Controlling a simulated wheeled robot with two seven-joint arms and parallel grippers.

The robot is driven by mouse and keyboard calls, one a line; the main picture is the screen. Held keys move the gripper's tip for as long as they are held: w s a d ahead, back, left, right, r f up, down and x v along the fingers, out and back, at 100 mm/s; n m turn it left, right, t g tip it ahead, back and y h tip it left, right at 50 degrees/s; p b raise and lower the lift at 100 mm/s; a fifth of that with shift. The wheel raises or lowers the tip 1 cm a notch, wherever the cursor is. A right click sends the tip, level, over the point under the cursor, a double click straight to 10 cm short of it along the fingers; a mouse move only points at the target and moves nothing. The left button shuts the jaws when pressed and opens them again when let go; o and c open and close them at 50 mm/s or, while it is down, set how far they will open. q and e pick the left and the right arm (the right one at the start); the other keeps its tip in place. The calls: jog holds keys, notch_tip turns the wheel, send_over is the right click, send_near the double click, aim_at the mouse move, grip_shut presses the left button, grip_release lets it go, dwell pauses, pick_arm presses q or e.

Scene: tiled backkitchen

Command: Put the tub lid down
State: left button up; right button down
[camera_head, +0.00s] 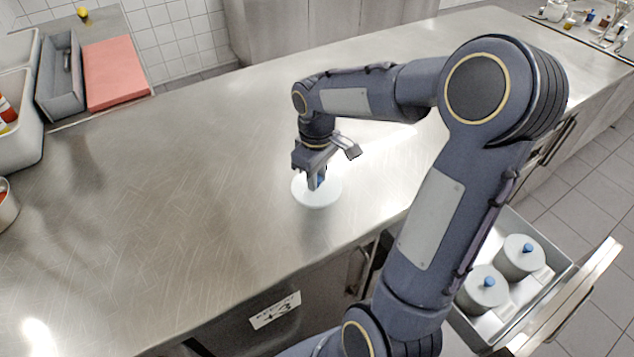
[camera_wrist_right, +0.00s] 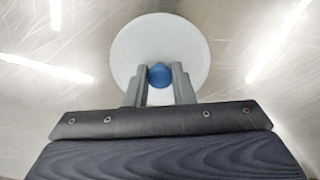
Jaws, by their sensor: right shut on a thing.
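The tub lid (camera_head: 316,194) is a round white disc with a blue knob, at the steel counter near its front edge. I cannot tell whether it touches the counter. In the right wrist view the lid (camera_wrist_right: 160,45) shows whole above the fingers, with its blue knob (camera_wrist_right: 159,76) between the fingertips. My right gripper (camera_head: 318,184) points down over the lid and is shut on the knob; it also shows in the right wrist view (camera_wrist_right: 160,80). My left gripper is not in view.
An open drawer (camera_head: 560,290) at the lower right holds two lidded white tubs (camera_head: 519,257) with blue knobs. The steel counter (camera_head: 190,180) is clear left of the lid. A grey bin (camera_head: 60,85), a red board (camera_head: 113,72) and white containers (camera_head: 18,125) stand at the left.

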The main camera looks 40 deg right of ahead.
jog(key=shift+f, duration=1.35)
jog(key=shift+f, duration=0.2)
jog(key=c, duration=1.2)
grip_release()
jog(key=shift+c, duration=0.2)
jog(key=shift+r, duration=0.1)
notch_tip(320, 180, up, 12)
jog(key=shift+s+r, duration=0.1)
jog(key=s+a+f+m+t+y, duration=0.3)
jog(key=s+a+m+t, duration=0.2)
jog(key=s+a, duration=0.7)
jog(key=s, duration=0.3)
jog(key=shift+s+a+f+t+y, duration=0.2)
jog(key=shift+s+t+y, duration=0.1)
jog(key=shift+y, duration=0.1)
